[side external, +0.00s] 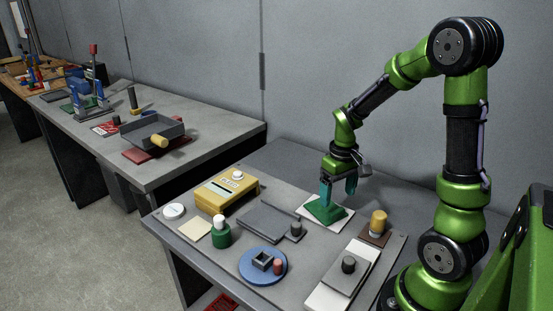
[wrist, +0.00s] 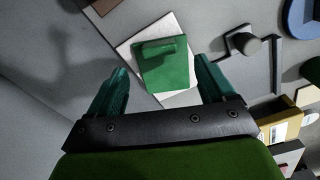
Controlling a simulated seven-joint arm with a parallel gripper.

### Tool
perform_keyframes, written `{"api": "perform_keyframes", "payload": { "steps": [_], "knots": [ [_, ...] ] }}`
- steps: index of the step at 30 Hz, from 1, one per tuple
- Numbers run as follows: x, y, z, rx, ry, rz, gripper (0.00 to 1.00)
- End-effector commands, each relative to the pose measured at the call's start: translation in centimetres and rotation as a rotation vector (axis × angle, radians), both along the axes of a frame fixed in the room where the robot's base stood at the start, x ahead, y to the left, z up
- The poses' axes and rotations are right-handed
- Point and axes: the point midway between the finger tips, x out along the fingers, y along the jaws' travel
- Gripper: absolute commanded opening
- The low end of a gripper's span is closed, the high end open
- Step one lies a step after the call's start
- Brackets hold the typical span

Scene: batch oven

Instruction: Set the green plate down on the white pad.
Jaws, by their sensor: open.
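The green plate (side external: 326,211) is a flat square with a raised bar-like grip on top. It lies on the white pad (side external: 342,224), turned a little against it, with the pad's white border showing around it. In the wrist view the plate (wrist: 168,68) covers most of the pad (wrist: 130,52). My gripper (side external: 338,193) is above the plate. In the wrist view its two teal fingers (wrist: 160,80) are wide apart with nothing between them, and the plate shows beyond them, apart from both.
A yellow box (side external: 227,190), a grey tray (side external: 268,222) and a blue disc (side external: 263,266) stand to the left on the bench. A yellow-topped knob on a brown base (side external: 376,228) and a grey block with a black knob (side external: 347,270) are close by on the right.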

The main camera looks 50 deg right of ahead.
Motion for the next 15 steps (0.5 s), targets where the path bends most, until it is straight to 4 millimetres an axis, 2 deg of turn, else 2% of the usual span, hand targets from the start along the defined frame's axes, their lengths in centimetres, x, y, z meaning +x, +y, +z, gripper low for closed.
{"api": "perform_keyframes", "payload": {
  "steps": [3,9,15],
  "knots": [
    [0.1,0.0,3.2,-0.004,-0.007,0.001,0.82],
    [0.1,0.0,7.9,-0.002,-0.007,0.002,0.82],
    [0.0,0.0,11.0,-0.002,-0.003,0.002,0.82]
  ]
}}
